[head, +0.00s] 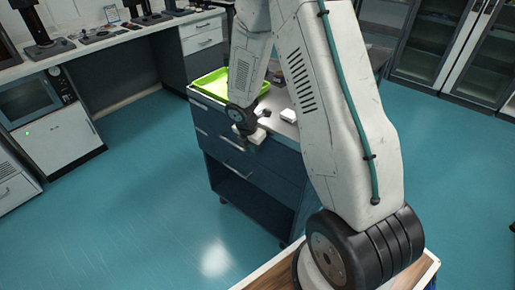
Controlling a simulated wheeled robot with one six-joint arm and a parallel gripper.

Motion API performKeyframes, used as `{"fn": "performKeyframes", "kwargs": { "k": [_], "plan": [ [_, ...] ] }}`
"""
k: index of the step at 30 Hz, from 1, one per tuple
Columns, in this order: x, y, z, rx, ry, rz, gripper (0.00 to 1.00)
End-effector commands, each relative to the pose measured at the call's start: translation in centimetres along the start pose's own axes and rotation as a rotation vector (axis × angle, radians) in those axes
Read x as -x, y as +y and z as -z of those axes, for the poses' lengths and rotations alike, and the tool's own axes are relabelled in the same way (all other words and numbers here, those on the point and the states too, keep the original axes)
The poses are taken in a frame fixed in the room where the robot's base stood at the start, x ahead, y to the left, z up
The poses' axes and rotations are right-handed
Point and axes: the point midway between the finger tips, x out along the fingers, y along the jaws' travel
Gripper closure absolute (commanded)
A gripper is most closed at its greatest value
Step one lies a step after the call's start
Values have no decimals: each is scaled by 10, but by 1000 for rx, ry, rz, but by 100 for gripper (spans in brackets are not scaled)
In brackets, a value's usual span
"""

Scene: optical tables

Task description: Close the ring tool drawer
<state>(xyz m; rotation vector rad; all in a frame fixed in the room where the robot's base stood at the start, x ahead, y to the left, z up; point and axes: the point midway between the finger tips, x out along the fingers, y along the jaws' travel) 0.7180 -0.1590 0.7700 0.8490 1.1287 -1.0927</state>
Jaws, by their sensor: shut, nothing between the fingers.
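A dark blue-grey drawer cabinet (268,166) stands on the floor in the middle of the head view. Its front has several drawers with pale handles and an open shelf space below. No drawer clearly stands out from the front, and I cannot tell which one is the ring tool drawer. My gripper (254,139) is at the cabinet's upper front edge, with its small pale body in front of the drawer faces. It holds nothing that I can see. Its fingers are small and partly hidden, and I cannot tell whether they touch a drawer.
A bright green tray (213,84) and small white items (288,115) are on the cabinet top. My arm covers the cabinet's right part. A white bench (95,47) with instruments runs along the back left. Glass-door cabinets (430,45) stand back right. Blue floor is clear to the left.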

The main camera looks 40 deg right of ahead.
Motion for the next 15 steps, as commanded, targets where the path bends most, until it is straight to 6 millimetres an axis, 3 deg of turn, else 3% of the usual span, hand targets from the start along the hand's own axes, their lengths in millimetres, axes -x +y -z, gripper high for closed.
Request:
{"fn": "performKeyframes", "kwargs": {
  "k": [10,15],
  "plan": [
    [1,2,-5,-5,-5,-7,100],
    [6,3,14,-2,-4,-6,100]
  ]
}}
